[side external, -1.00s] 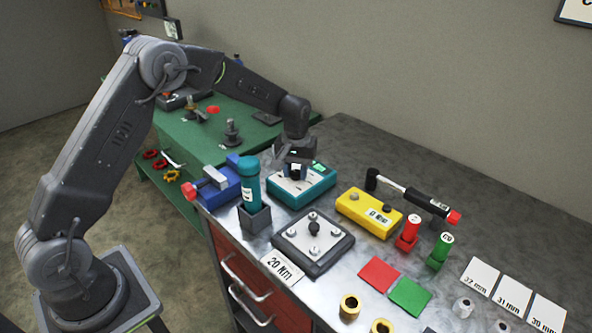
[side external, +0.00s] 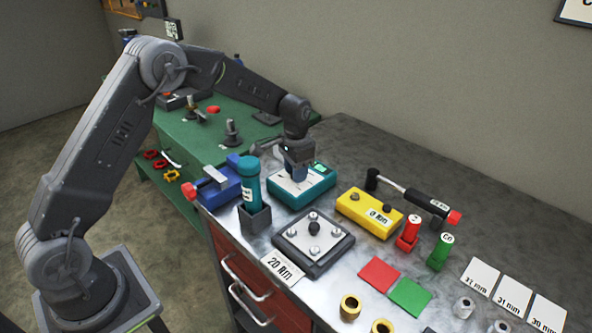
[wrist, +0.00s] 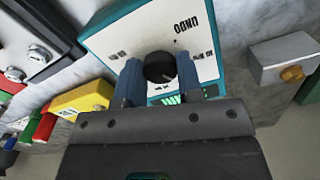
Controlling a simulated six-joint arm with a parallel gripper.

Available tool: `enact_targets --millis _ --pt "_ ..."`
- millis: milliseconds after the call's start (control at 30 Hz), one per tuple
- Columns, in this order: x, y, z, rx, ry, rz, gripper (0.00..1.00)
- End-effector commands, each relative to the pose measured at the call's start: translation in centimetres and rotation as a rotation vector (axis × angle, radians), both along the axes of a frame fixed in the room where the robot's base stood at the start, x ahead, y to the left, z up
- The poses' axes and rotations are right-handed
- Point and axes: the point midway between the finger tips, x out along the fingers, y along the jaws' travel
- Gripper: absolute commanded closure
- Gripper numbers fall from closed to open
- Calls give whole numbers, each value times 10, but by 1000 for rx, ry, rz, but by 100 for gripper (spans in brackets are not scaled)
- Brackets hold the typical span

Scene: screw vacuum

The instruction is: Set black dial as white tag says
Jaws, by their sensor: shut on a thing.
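The black dial (wrist: 159,66) sits on the white face of a teal box (wrist: 100,40). In the wrist view the two blue fingers of my gripper (wrist: 160,78) stand on either side of the dial and are shut on it. In the side external view my gripper (side external: 298,172) points down onto the teal box (side external: 308,195) and hides the dial. The white tag (side external: 283,267) lies at the front edge of the bench and appears to read "20 Nm". A small green display shows on the teal box, partly hidden by my gripper in the wrist view.
A teal bottle in a dark holder (side external: 255,218) and a blue vise (side external: 220,185) stand close on the left. A plate with screws (side external: 335,258) lies in front. A yellow box (side external: 366,218) and a black-handled tool (side external: 430,203) are to the right.

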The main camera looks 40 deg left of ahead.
Motion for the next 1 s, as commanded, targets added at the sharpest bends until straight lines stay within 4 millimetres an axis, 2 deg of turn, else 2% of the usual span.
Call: enact_targets --millis 300,700,733,1000 --pt "1 0 0 0 -2 -73 90" --pt "1 0 0 0 -2 -77 90" --pt "1 0 0 0 -2 -77 64" --pt "0 0 0 0 -1 -77 41"
